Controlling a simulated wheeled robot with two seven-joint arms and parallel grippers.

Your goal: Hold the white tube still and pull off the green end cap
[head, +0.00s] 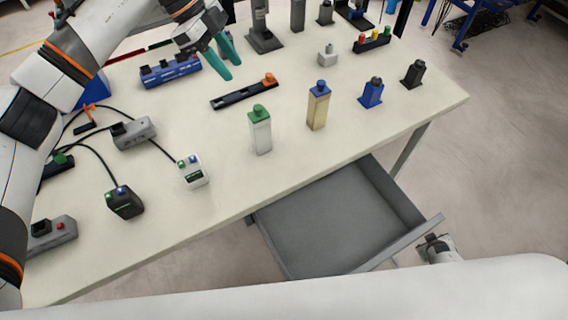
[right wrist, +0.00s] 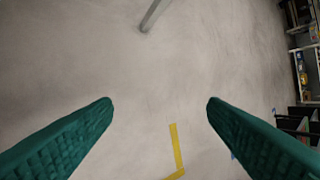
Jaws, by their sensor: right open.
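The white tube (head: 261,138) stands upright on the table in the head view, near its front edge. The green end cap (head: 258,112) sits on its top. My left gripper (head: 232,70) is above the far part of the table, up and left of the tube and apart from it. Its teal fingers are spread with nothing visible between them. My right gripper (right wrist: 160,102) shows in the right wrist view with its fingers wide apart, empty, over bare floor. The tube is not in that wrist view.
The table (head: 330,150) also holds a tan tube with a blue cap (head: 318,106), a blue block (head: 371,93), a black rail (head: 245,91) and a white box (head: 193,171). Cables lie at left. An open grey drawer (head: 330,215) juts out in front.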

